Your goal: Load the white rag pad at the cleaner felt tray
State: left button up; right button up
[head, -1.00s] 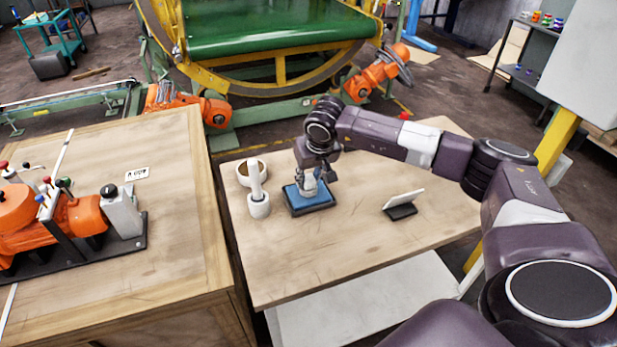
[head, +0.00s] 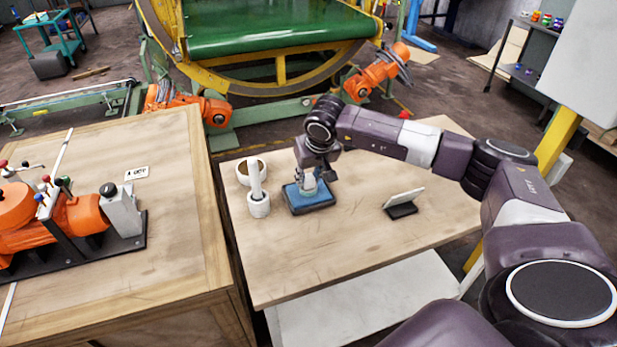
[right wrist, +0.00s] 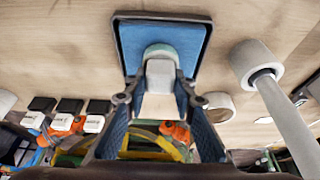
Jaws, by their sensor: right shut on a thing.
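The cleaner felt tray (head: 326,206) is a dark, shallow square tray with blue felt, on the wooden table. It also shows in the right wrist view (right wrist: 205,22). My right gripper (head: 310,181) points down over the felt. In the right wrist view (right wrist: 160,98) its fingers are on either side of a white pad (right wrist: 160,72) with a pale green rounded end, and it is shut on it. The pad also shows in the head view (head: 309,185), low over the blue felt. I cannot tell whether pad and felt touch. My left gripper is in neither view.
Left of the tray stand a white upright cylinder (head: 258,205) and a round white-rimmed container (head: 242,180). A small stand with a white plate (head: 404,200) is to the right. The table front (head: 310,255) is clear. A neighbouring bench (head: 175,240) holds an orange machine (head: 75,220).

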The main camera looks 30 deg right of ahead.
aim_at(308, 177)
dwell(0.5)
jog(key=shift+r+p, duration=2)
jog(key=shift+r, duration=1.5)
jog(key=shift+a, duration=0.15)
